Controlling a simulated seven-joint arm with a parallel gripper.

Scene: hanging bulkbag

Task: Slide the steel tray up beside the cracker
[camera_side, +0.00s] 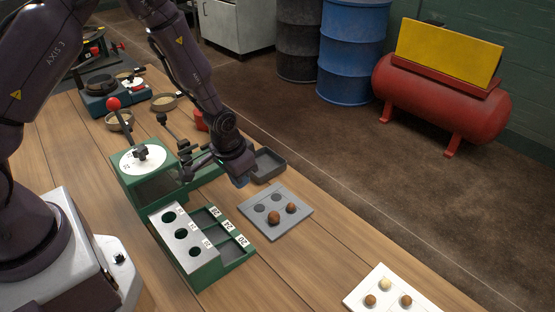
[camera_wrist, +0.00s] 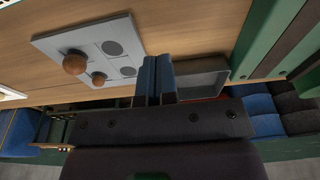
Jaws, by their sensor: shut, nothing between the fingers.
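The steel tray (camera_side: 277,173) is a small dark grey open box on the wooden bench, just right of my gripper (camera_side: 242,181) in the side view. In the wrist view the tray (camera_wrist: 218,66) lies beside my shut, empty fingers (camera_wrist: 157,78), which hide part of it. I cannot tell whether they touch it. The cracker looks to be the green machine (camera_side: 125,180) with a white dial and a red-knobbed lever, left of my gripper in the side view.
A grey plate (camera_side: 262,228) with two brown nuts lies in front of my gripper. A green sizing stand (camera_side: 235,262) with holes and numbered slots is to its left. A white plate (camera_side: 375,303) with several balls is at the front right. Bare bench lies between the plates.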

